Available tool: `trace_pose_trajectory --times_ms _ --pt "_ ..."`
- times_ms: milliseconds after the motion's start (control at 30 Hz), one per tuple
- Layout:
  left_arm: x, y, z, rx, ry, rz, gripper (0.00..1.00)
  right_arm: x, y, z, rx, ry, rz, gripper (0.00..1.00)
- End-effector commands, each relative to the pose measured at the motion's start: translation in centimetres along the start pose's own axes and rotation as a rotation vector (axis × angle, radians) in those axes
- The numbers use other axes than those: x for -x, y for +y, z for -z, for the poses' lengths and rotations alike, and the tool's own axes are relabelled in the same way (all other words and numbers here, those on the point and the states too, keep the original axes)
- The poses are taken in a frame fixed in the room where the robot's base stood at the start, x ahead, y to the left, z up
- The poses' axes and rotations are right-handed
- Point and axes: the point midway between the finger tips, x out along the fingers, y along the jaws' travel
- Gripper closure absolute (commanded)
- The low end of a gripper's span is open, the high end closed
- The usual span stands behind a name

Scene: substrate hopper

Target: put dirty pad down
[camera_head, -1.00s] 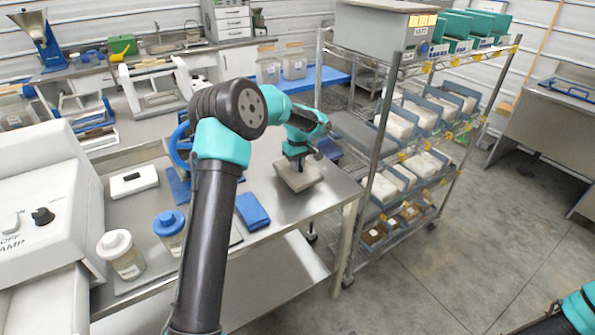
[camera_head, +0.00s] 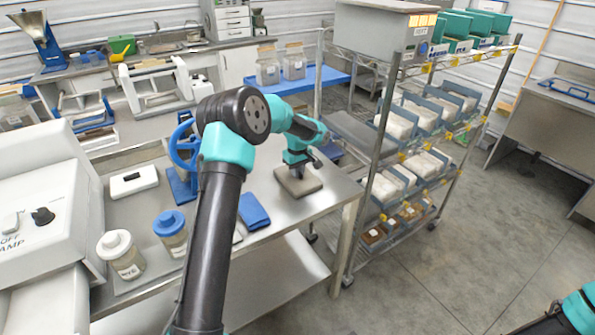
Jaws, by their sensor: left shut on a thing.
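The dirty pad (camera_head: 303,184) is a grey-brown square near the right end of the steel table (camera_head: 318,205). It lies flat at the tabletop; whether it fully touches the surface is hard to tell. My left gripper (camera_head: 297,173) points down onto the pad from above and is shut on it. The fingertips are small and partly hidden by the wrist. Of my right arm, only a dark and teal part shows at the lower right corner; its gripper is out of view.
A folded blue cloth (camera_head: 254,211) lies left of the pad. Two jars, one blue-lidded (camera_head: 171,231) and one white-lidded (camera_head: 120,253), stand nearer. A wire shelf rack (camera_head: 378,150) with bins rises just right of the table. Bare steel surrounds the pad.

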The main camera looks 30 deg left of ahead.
Motion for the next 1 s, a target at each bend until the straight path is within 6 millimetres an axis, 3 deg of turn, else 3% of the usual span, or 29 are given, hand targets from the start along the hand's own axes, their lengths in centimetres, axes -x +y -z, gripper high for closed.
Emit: trace_pose_trajectory --times_ms 33,67,300,667,867,1000 --pt "-0.2 0.0 0.0 0.000 0.000 0.001 1.00 0.0 0.0 0.0 0.000 0.000 0.000 0.57" --pt "-0.2 0.0 0.0 0.000 0.000 0.000 0.84 0.0 0.0 0.0 0.000 0.000 0.000 0.57" --pt "-0.1 0.0 0.0 0.000 0.000 0.000 0.61 0.0 0.0 0.0 0.000 0.000 0.000 0.57" --pt "0.3 0.0 0.0 0.000 0.000 -0.001 0.60 0.0 0.0 0.0 0.000 0.000 0.000 0.57" --pt "2.4 0.1 0.0 0.001 0.001 -0.002 0.60 0.0 0.0 0.0 0.000 0.000 0.000 0.57" --pt "4.9 0.1 0.1 0.001 0.003 -0.004 0.60 0.0 0.0 0.0 0.000 0.000 0.000 0.57"
